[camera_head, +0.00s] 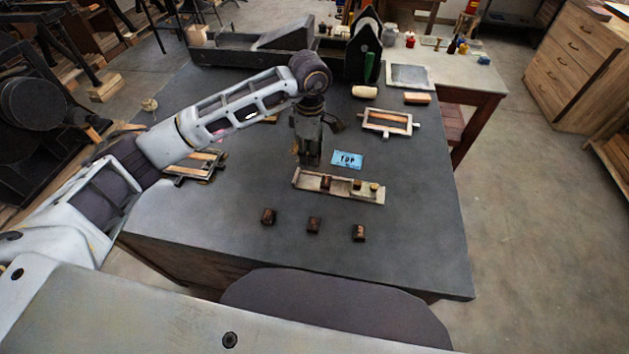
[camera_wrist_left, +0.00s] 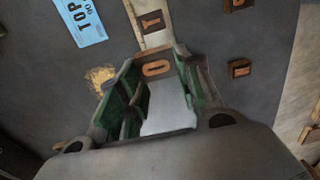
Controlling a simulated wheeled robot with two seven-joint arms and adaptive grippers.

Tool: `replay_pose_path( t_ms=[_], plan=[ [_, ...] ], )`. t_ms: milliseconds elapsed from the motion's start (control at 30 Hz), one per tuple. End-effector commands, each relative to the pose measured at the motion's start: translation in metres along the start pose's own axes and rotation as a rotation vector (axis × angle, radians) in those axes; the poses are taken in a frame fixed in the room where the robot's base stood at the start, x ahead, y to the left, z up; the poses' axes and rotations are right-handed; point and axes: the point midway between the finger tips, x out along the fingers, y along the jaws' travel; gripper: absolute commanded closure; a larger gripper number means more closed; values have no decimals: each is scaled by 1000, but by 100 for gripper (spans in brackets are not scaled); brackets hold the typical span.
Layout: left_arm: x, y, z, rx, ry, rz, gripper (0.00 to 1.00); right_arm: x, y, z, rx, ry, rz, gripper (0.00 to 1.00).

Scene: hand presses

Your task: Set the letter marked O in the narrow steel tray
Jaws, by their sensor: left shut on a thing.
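The narrow steel tray (camera_head: 340,190) lies on the dark bench, with a letter block marked T (camera_wrist_left: 152,20) in it; this block also shows in the head view (camera_head: 357,185). My left gripper (camera_head: 312,163) points down over the left part of the tray. In the left wrist view its green-lined fingers (camera_wrist_left: 152,75) are shut on the block marked O (camera_wrist_left: 156,68), face up and in line with the T. Whether the O touches the tray floor, I cannot tell. My right gripper is not in view.
Three loose letter blocks (camera_head: 268,216) (camera_head: 313,224) (camera_head: 359,232) lie in front of the tray. A blue card reading TOP (camera_head: 347,160) lies behind it. A wooden frame (camera_head: 388,123) and a black press (camera_head: 364,50) stand farther back.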

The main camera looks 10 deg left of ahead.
Motion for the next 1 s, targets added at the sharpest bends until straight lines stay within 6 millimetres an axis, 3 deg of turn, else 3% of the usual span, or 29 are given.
replay_pose_path(
  t_ms=[533, 1000],
  plan=[
    [56, 0, 0, -1, 0, -2, 78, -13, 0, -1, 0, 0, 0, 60],
    [64, 0, 0, 0, 0, -2, 78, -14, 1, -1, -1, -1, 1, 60]
  ],
)
